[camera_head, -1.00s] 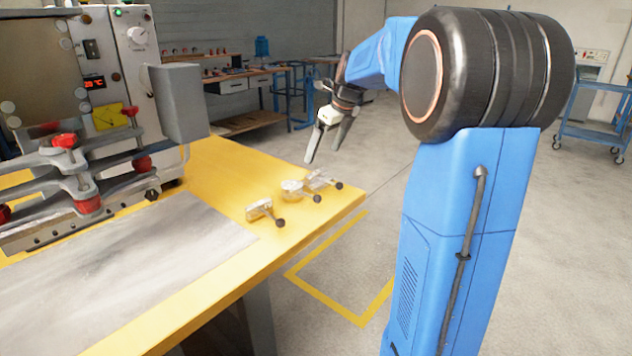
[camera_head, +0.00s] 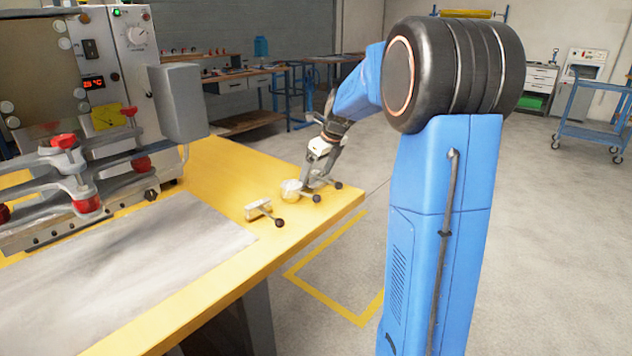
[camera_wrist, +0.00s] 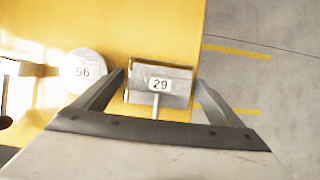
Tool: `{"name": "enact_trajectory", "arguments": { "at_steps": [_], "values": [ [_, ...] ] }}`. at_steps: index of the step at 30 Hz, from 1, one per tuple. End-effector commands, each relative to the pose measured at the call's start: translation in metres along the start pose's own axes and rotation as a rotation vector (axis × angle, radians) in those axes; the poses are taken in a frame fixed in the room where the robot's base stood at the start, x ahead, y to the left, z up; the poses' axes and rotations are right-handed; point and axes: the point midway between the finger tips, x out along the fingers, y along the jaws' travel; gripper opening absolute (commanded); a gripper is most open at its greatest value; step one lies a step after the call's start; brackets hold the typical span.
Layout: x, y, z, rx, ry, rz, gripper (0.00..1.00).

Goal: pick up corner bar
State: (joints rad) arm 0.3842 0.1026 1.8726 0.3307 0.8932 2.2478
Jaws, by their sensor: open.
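A grey metal bar marked 29 (camera_wrist: 178,88), which I take to be the corner bar, lies near the yellow table's corner. A thin handle runs from it toward my gripper's base in the wrist view. In the head view my gripper hides most of it, and its black knob (camera_head: 338,185) shows. My gripper (camera_wrist: 158,78) is open, one finger on each side of the bar, with no clear contact visible. It also shows in the head view (camera_head: 315,180), low at the table surface.
A round piece marked 56 (camera_wrist: 84,70) sits close to my left finger in the wrist view. Another handled metal piece (camera_head: 258,210) lies farther left. The yellow table (camera_head: 225,170) ends just right of the bar. A welding machine (camera_head: 115,95) stands at the left.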

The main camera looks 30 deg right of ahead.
Motion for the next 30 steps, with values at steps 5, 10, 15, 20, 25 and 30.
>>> {"name": "enact_trajectory", "arguments": {
  "at_steps": [5,10,15,20,25,30],
  "values": [
    [0.0,0.0,0.0,0.0,-0.001,-0.001,0.91],
    [0.0,0.0,0.0,0.0,-0.001,-0.001,0.55],
    [-0.001,0.0,0.001,-0.001,-0.002,-0.002,0.41],
    [-0.003,0.0,0.002,-0.001,-0.002,-0.002,0.41],
    [-0.019,-0.001,0.009,-0.001,-0.003,-0.003,0.41],
    [-0.047,-0.001,0.021,-0.003,-0.004,-0.004,0.41]
  ]
}}
